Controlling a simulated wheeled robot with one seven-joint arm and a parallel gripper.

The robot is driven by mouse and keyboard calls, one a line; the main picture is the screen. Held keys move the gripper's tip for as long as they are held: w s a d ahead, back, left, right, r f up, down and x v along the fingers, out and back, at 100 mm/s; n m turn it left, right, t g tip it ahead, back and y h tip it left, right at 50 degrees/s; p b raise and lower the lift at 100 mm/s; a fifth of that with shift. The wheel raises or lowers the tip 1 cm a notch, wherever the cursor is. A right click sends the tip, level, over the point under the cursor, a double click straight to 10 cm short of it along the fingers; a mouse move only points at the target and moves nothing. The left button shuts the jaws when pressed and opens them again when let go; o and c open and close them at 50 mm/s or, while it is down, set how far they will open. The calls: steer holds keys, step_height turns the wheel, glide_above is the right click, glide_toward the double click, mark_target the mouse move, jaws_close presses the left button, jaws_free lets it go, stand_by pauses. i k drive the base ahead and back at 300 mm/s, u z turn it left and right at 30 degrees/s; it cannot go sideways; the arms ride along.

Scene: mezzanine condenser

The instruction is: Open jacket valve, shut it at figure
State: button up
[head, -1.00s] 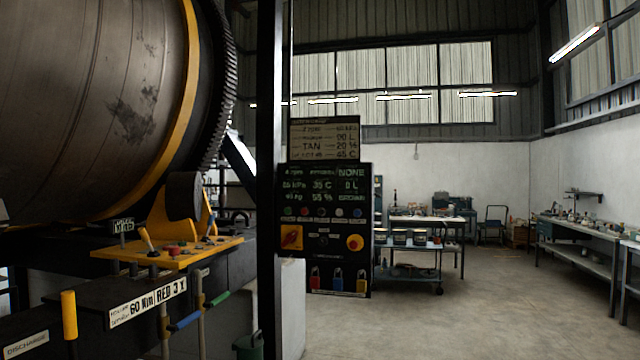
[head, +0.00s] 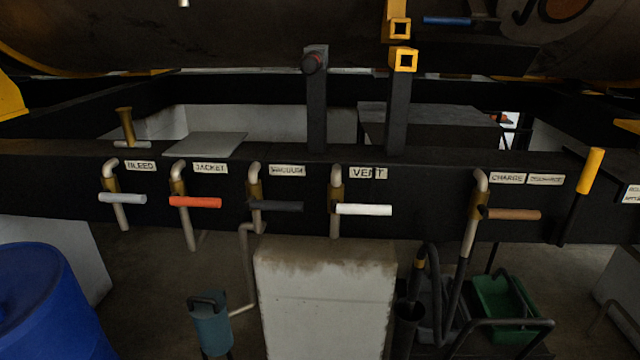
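The jacket valve (head: 180,187) is on the black beam in the head view, left of centre, under a JACKET label (head: 210,168). Its red-orange handle (head: 195,202) points right, lying crosswise to its upright pipe. The control panel with its figures is not in the current view. My gripper is not in view.
Along the same beam are valves marked BLEED (head: 122,198), VACUUM (head: 275,206), VENT (head: 363,209) and CHARGE (head: 513,214). A yellow-topped lever (head: 590,171) stands at right. Below are a blue drum (head: 45,305), a pale concrete pier (head: 325,295) and a green crate (head: 503,303).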

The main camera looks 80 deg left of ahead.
mark_target(175, 199)
steer(key=u, duration=3.25)
steer(key=k, duration=0.45)
steer(key=u, duration=0.2)
steer(key=i, duration=0.55)
steer(key=k, duration=0.55)
steer(key=u, duration=0.55)
steer(key=i, duration=1.4)
steer(key=z, duration=0.4)
